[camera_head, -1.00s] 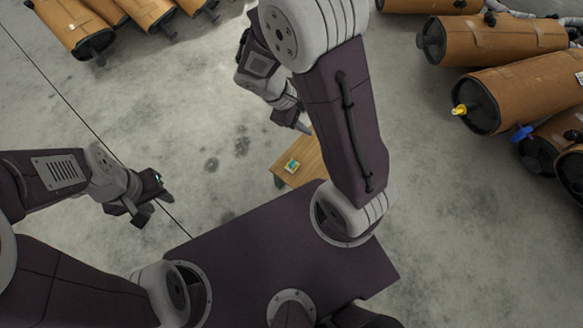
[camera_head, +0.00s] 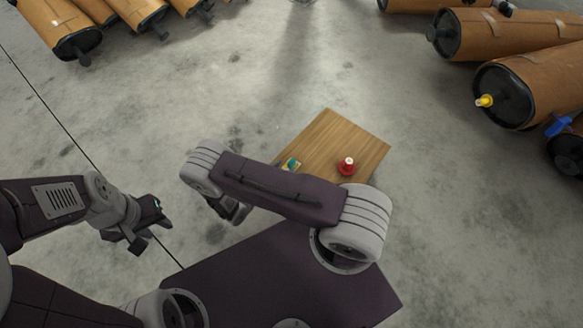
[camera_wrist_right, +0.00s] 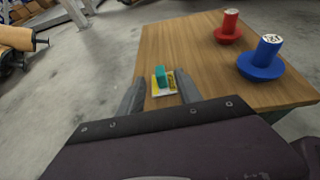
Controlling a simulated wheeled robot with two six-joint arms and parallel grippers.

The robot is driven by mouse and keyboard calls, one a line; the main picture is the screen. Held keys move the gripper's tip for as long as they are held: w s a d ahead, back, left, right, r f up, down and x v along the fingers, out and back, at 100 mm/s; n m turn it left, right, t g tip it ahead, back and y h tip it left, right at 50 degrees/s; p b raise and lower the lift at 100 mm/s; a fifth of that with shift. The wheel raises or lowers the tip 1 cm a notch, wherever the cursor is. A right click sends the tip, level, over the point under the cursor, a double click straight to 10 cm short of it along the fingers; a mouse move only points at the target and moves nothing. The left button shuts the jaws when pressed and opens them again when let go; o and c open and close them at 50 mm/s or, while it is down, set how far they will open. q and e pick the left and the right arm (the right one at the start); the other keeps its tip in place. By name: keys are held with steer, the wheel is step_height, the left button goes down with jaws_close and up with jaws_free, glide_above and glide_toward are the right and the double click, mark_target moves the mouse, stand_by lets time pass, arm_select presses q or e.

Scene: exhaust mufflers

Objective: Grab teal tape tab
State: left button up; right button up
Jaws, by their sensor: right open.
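The teal tape tab (camera_wrist_right: 159,75) stands on a small yellow and white card (camera_wrist_right: 168,89) on the wooden table. In the head view the tab (camera_head: 291,163) is small, at the table's left edge beside my arm link. My right gripper (camera_wrist_right: 160,78) is open and empty. In the right wrist view the tab appears between its fingers, lying beyond them; I see no contact. In the head view my right gripper (camera_head: 236,210) is partly hidden under my arm. My left gripper (camera_head: 152,228) is off to the left, away from the table; its jaw opening is unclear.
On the wooden table (camera_head: 325,135) stands a red knobbed piece (camera_head: 347,167); a blue one (camera_wrist_right: 264,60) shows in the right wrist view. Brown mufflers (camera_head: 505,38) lie at the right and upper left. The floor between is clear.

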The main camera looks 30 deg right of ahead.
mark_target(291, 161)
steer(key=shift+w+d+f, duration=0.2)
steer(key=shift+d+f, duration=0.05)
steer(key=shift+d, duration=0.15)
steer(key=b+x, duration=0.3)
steer(key=x, duration=0.2)
steer(key=shift+f+b, duration=0.1)
steer(key=shift+b, duration=0.25)
steer(key=shift+w, duration=0.1)
arm_select(q)
step_height(291, 161, down, 4)
steer(key=shift+f, duration=0.1)
arm_select(e)
jaws_close()
